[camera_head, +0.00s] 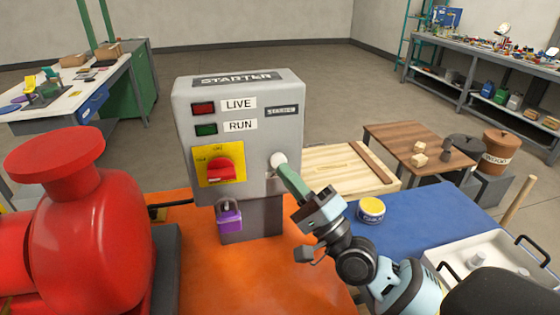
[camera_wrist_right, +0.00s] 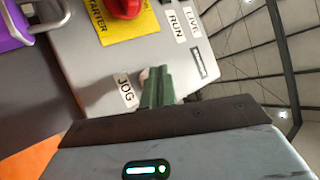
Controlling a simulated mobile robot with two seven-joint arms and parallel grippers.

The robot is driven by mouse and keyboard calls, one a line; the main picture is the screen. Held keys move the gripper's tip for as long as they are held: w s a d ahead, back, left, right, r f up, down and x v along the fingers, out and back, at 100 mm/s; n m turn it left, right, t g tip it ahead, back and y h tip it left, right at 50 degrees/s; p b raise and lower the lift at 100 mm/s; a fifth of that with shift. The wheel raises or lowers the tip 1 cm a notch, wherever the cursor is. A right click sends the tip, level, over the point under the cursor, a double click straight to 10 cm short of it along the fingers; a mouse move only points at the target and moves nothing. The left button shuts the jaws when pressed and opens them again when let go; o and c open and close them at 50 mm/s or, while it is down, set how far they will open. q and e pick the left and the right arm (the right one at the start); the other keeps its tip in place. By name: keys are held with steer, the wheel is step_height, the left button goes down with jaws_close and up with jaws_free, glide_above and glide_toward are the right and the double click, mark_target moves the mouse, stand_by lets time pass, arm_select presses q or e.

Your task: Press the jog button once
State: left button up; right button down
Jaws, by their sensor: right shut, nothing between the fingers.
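The grey starter box (camera_head: 228,95) stands upright on a post. The pale round jog button (camera_head: 278,159) sits low on the right of its front face. My right gripper (camera_head: 286,172) is shut with nothing in its green fingers, and its tips are at the button, overlapping its lower edge. In the right wrist view the shut fingers (camera_wrist_right: 158,82) largely hide the button, beside the JOG label (camera_wrist_right: 126,90). I cannot tell whether the tips touch the button or whether it is pushed in. My left gripper is not in view.
A red rotary switch (camera_head: 221,168) on a yellow plate and a purple padlock (camera_head: 228,216) are left of the button. A red pump (camera_head: 85,220) stands at left. A yellow tin (camera_head: 371,210) and a white tray (camera_head: 455,275) are at right.

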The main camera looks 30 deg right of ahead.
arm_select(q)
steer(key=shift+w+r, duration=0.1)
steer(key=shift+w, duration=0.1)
arm_select(e)
steer(key=shift+s, duration=0.15)
steer(key=shift+s+a, duration=0.1)
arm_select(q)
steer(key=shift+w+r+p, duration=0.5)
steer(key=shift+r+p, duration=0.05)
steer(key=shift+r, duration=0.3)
arm_select(e)
steer(key=s, duration=0.2)
steer(key=s+a, duration=0.1)
steer(key=s, duration=0.1)
steer(key=shift+s+a, duration=0.1)
steer(key=shift+s, duration=0.25)
